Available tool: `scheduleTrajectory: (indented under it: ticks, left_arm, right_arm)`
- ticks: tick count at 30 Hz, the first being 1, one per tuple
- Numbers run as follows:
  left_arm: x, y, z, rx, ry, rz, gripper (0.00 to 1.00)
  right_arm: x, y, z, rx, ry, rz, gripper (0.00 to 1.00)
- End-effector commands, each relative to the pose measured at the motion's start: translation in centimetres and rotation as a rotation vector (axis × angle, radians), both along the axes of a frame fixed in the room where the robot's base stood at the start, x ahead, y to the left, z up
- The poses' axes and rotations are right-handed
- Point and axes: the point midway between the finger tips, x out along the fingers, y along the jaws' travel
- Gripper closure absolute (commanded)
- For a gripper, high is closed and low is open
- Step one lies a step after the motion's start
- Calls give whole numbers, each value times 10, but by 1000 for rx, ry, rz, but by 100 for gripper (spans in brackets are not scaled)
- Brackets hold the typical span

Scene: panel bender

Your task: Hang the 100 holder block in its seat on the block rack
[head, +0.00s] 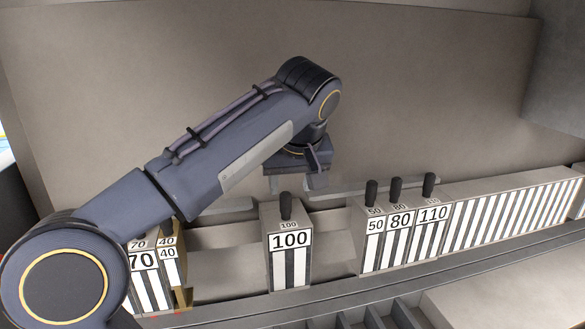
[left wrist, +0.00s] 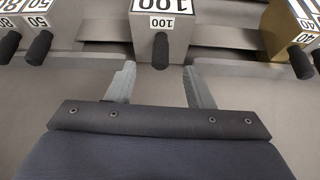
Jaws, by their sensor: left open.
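The 100 holder block (head: 289,255) stands upright on the block rack (head: 228,236), with room on both sides. It is a grey block with a striped front, a "100" label and a black knob on top. In the left wrist view the block (left wrist: 144,32) is at the top middle, its black knob (left wrist: 160,50) pointing toward my gripper. My left gripper (head: 296,184) is open and empty, just behind and above the knob. In the left wrist view its two fingers (left wrist: 160,85) are spread, with the knob between and just beyond their tips. My right gripper is not in view.
Blocks 50 (head: 373,240), 80 (head: 398,235) and 110 (head: 430,230) stand to the right, beside a long row of striped blocks (head: 510,212). Blocks 70 (head: 143,275) and 40 (head: 168,262) stand to the left, partly behind my arm. A grey wall rises behind.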

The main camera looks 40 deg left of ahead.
Motion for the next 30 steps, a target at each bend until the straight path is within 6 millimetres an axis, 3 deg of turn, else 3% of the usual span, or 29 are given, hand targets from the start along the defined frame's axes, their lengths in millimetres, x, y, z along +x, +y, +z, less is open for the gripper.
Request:
scheduleTrajectory:
  ticks: [5,17,21,30]
  left_arm:
    - [6,5,4,7,-9,46,53]
    - [21,25,-44,6,-7,43,53]
    - [27,32,-64,5,-10,42,53]
    - [34,39,-79,5,-11,41,53]
  right_arm:
    - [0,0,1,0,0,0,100]
    - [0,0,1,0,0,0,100]
    - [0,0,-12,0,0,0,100]
    - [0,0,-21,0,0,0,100]
